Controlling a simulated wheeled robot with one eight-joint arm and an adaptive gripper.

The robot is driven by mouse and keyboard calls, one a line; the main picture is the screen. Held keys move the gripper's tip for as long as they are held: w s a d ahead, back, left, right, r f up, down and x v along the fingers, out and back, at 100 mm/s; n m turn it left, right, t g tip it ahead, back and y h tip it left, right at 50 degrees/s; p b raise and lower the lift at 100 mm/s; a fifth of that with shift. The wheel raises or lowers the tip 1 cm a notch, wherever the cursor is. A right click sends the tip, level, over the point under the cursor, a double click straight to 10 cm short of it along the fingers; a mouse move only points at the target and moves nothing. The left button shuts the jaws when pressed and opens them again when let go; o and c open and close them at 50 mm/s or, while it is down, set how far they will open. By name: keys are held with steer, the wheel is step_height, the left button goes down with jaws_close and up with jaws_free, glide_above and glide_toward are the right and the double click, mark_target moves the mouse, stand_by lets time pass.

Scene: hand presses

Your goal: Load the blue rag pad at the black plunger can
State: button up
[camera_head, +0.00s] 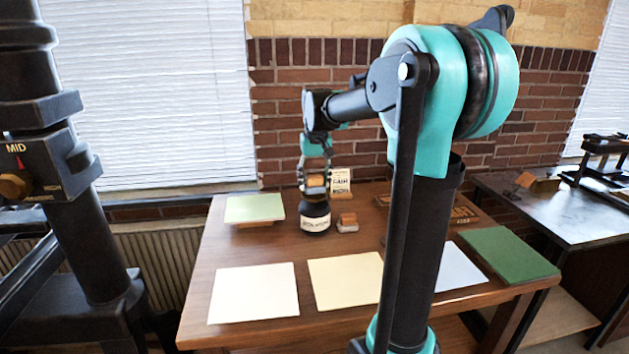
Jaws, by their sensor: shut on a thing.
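The black plunger can (316,222) stands upright on the wooden table, towards the back, with a white label around it. My gripper (315,186) points down directly above the can and is shut on a small brown-backed block that looks like the rag pad (316,181). Its blue part cannot be made out at this size. The pad is over the can's top; whether it touches cannot be told. A second brown-topped block with a grey base (347,222) sits on the table just right of the can.
A pale green sheet on a block (254,208) lies back left. White (253,292) and cream (345,280) sheets lie in front; a pale blue sheet (460,268) and green mat (507,255) lie right. A small sign (341,182) stands behind. My arm hides part of the table.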

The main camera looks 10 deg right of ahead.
mark_target(314, 175)
steer(key=shift+f, duration=0.35)
stand_by(1.1)
steer(key=shift+r, duration=0.1)
steer(key=shift+r, duration=3.4)
